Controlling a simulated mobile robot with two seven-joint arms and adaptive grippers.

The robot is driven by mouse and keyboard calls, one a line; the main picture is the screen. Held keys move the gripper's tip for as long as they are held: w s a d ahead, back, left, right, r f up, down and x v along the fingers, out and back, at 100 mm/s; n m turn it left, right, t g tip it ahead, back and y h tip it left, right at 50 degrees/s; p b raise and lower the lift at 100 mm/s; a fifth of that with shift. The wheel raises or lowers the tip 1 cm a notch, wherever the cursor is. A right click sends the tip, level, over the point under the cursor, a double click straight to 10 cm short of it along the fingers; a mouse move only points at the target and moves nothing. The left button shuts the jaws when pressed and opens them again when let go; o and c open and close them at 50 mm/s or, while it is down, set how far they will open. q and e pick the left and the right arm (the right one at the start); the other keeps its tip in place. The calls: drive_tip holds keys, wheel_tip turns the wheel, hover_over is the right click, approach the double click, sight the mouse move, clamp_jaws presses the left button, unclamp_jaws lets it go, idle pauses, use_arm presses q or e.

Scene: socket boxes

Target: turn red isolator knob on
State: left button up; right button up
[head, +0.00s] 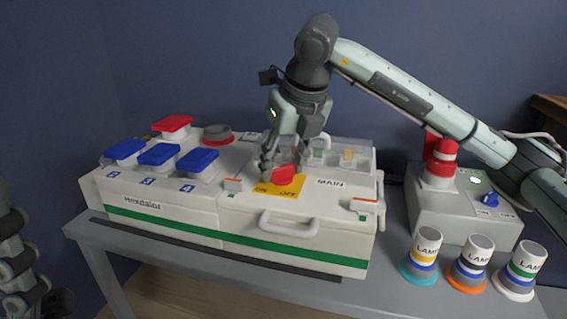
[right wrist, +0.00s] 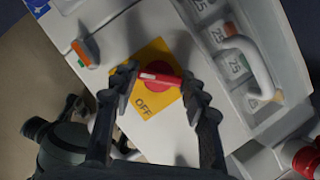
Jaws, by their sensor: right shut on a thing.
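The red isolator knob (head: 285,175) sits on a yellow plate (head: 292,187) marked ON and OFF, on top of the white box with the MAIN label. In the right wrist view the knob (right wrist: 160,74) has a bar handle with a white mark at its left end. The OFF print shows below it; the ON print is not readable there. My right gripper (head: 279,165) reaches down from above onto the knob. In the wrist view its fingertips (right wrist: 160,84) are shut on the handle's two ends.
The white box (head: 180,225) carries blue-lidded and red-lidded sockets at left and a front handle (head: 288,226). A grey box (head: 455,222) with a red beacon and blue knob stands right. Several lamps (head: 470,264) line the table's (head: 400,292) right front.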

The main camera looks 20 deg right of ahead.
drive_tip(key=o, duration=1.2)
drive_tip(key=shift+c, duration=0.2)
drive_tip(key=v, duration=1.2)
